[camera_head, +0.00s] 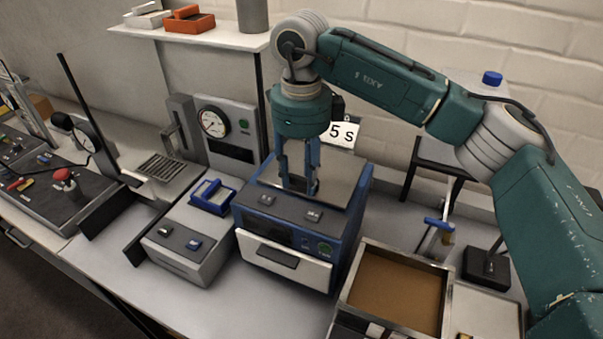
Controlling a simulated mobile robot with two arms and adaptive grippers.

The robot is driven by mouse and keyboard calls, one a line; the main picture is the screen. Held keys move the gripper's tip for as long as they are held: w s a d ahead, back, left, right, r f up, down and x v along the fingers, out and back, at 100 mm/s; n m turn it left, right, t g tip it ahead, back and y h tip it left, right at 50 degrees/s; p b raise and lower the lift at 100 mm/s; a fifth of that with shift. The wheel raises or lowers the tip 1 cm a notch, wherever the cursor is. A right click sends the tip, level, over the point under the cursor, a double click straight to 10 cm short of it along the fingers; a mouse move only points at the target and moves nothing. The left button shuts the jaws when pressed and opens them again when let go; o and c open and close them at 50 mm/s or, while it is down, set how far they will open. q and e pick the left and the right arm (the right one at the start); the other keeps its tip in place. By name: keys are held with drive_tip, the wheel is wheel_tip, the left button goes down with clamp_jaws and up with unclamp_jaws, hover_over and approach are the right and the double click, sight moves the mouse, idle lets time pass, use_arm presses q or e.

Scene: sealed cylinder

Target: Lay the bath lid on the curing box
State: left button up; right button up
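The curing box appears to be the blue box (347,222) with a pale front panel, at the middle of the bench. A flat grey plate (343,188) covers its top; I cannot tell whether this is the bath lid. My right gripper (299,187) points straight down over the middle of that top, with its fingertips at or very near the plate. A gap shows between the fingers, but I cannot tell whether they grip a small handle there. A small blue-handled piece (211,197) lies on the grey unit to the left. My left gripper is not in view.
A metal-rimmed tray with a brown bed (396,291) stands at the front right. A gauge panel (228,135) stands behind left, under a shelf (205,38) holding small trays. A "5 s" sign (343,134) is behind the gripper. Bare bench shows at the front (215,303).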

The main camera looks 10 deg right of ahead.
drive_tip(key=shift+r, duration=0.55)
wheel_tip(320, 180, up, 11)
drive_tip(key=b, duration=0.2)
drive_tip(key=shift+s+a, duration=0.1)
